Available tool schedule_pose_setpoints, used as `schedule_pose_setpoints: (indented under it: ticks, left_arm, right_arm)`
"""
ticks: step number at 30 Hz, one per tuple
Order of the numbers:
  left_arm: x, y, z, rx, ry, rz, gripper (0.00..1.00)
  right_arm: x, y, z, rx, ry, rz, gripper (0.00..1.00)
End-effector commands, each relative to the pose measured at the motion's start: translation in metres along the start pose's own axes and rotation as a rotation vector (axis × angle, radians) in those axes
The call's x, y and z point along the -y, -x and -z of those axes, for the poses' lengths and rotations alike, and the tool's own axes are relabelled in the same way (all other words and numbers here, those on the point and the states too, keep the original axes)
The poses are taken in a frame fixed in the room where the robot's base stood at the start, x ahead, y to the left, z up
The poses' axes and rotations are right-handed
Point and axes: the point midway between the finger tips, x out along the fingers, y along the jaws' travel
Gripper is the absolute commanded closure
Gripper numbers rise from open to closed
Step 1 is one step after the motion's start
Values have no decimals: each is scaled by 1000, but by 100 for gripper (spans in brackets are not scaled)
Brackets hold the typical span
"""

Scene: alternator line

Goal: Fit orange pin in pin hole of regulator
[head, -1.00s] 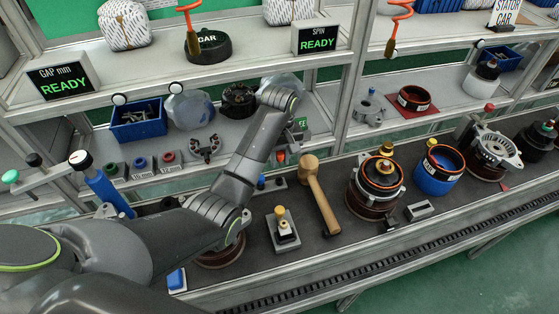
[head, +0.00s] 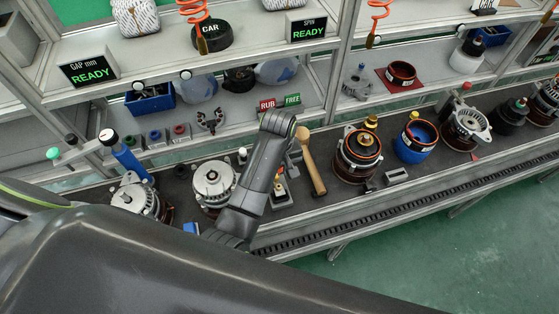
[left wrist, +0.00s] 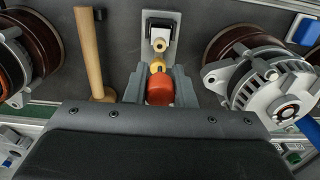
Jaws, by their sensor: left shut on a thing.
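My left gripper (left wrist: 160,92) is shut on the orange pin (left wrist: 160,86), whose round orange end shows between the fingers. In the head view my left gripper (head: 293,158) is above the belt, just behind the regulator (head: 280,189). In the left wrist view the regulator (left wrist: 160,37) is a small white and black block with a brass ring, on a pale plate. A yellow rounded piece (left wrist: 157,66) lies between ring and orange end; I cannot tell which it belongs to. The pin hole cannot be made out. My right gripper is not in view.
A wooden mallet (head: 311,165) lies close to the right of the regulator. A silver alternator (head: 214,183) stands to its left. A copper-wound unit (head: 357,157) and a blue one (head: 415,143) stand farther right. The shelf is behind.

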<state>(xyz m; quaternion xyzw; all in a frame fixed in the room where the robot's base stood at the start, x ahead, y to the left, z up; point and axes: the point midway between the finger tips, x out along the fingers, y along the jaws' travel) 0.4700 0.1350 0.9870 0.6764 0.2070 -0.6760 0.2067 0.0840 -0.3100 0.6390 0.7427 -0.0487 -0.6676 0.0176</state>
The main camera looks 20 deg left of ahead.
Motion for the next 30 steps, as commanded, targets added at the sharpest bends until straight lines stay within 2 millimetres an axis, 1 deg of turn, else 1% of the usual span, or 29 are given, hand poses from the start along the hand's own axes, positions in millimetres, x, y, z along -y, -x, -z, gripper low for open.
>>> schedule_pose_setpoints:
  ticks: [7, 11, 24, 30]
  left_arm:
    - [0, 0, 0, 0, 0, 0, 99]
    - [0, -5, 0, 1, 1, 0, 99]
    - [0, -44, 0, 1, 1, 1, 99]
    - [0, -55, 0, 0, 1, 0, 99]
  right_arm:
    - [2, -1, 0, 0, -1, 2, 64]
    - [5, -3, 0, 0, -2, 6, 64]
    - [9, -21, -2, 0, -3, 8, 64]
    - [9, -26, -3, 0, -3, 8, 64]
